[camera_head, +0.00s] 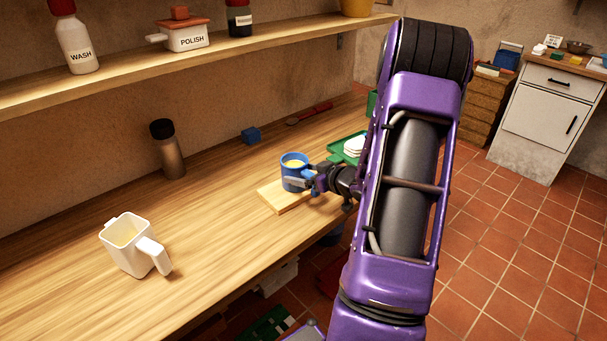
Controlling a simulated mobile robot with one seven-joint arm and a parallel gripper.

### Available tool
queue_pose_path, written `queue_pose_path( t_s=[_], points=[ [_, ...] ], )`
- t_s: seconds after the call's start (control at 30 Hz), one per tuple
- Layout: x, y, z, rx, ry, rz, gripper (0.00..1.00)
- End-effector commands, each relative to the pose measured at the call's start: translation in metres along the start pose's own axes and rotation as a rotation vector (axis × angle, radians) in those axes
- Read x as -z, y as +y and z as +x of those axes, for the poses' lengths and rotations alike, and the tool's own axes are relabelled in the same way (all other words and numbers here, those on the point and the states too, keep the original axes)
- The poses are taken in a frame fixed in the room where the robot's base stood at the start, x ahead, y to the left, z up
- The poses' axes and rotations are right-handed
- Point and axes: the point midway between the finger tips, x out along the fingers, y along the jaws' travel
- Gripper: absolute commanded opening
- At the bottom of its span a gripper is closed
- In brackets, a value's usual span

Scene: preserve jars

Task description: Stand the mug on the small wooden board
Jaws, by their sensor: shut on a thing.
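A blue mug (293,178) with pale yellow contents is upright at the small wooden board (270,200), over its right part. I cannot tell whether its base touches the board. My gripper (300,183) is shut on the mug from the right side. The mug's right side is partly hidden by the gripper, and my purple arm covers the area to the right.
A white jug (127,246) stands at the counter's front left. A dark-capped bottle (167,150), a blue block (251,135) and a red utensil (310,114) are towards the back. A green tray (336,154) lies behind my gripper.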

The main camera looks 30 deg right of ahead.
Motion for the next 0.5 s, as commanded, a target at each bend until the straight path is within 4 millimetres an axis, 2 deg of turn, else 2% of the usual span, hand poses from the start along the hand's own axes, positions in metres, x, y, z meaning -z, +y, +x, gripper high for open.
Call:
queue_pose_path(
  t_s=[0.07, 0.1, 0.37, 0.5],
  points=[
    [-0.003, 0.0, 0.002, 0.0, 0.002, -0.001, 0.04],
    [-0.002, 0.0, 0.001, 0.0, 0.0, 0.0, 1.0],
    [-0.001, 0.0, 0.0, 0.0, -0.001, 0.0, 1.0],
    [0.001, 0.001, -0.009, -0.002, -0.002, 0.001, 1.0]
  ],
)
